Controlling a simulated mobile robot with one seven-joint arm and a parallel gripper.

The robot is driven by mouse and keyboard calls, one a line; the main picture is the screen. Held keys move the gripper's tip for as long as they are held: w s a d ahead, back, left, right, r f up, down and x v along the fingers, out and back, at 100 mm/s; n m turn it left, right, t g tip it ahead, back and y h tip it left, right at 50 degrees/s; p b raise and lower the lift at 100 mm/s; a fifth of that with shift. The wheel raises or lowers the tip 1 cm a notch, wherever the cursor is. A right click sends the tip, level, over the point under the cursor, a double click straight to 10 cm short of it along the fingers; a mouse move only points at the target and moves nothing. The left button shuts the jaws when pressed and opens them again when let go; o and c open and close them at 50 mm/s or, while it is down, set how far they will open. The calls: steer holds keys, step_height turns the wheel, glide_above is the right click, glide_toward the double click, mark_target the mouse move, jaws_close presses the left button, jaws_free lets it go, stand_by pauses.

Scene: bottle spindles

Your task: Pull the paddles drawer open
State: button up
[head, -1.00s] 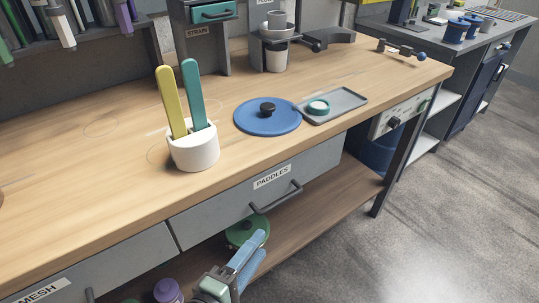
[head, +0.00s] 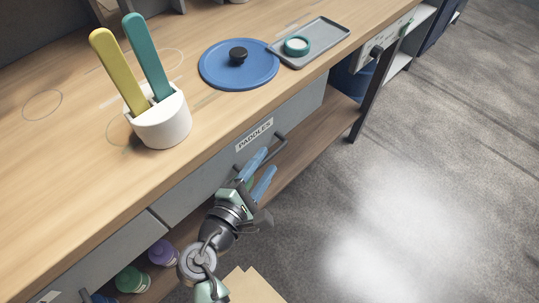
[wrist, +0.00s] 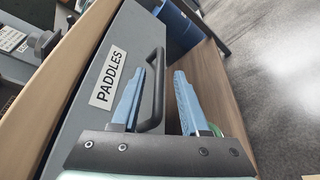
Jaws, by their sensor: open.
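The paddles drawer (head: 200,186) is a grey front under the wooden worktop, with a white label reading PADDLES (head: 254,134). It looks shut. Its dark bar handle (head: 281,143) also shows in the wrist view (wrist: 160,85). My gripper (head: 260,172) has light blue fingers, spread apart, in front of the drawer. In the wrist view my gripper (wrist: 160,95) has its left finger by the drawer front and its right finger out on the far side of the handle. The handle bar lies between the fingers, and the left finger overlaps part of it. I cannot tell whether they touch.
On the worktop stand a white holder (head: 163,126) with a yellow and a teal paddle, a blue lid (head: 225,75) and a grey tray (head: 325,42). A lower shelf (head: 305,135) holds purple and green containers. The floor to the right is clear.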

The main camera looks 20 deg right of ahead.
mark_target(266, 162)
steer(key=shift+x, duration=1.6)
steer(key=shift+c, duration=0.2)
jaws_close()
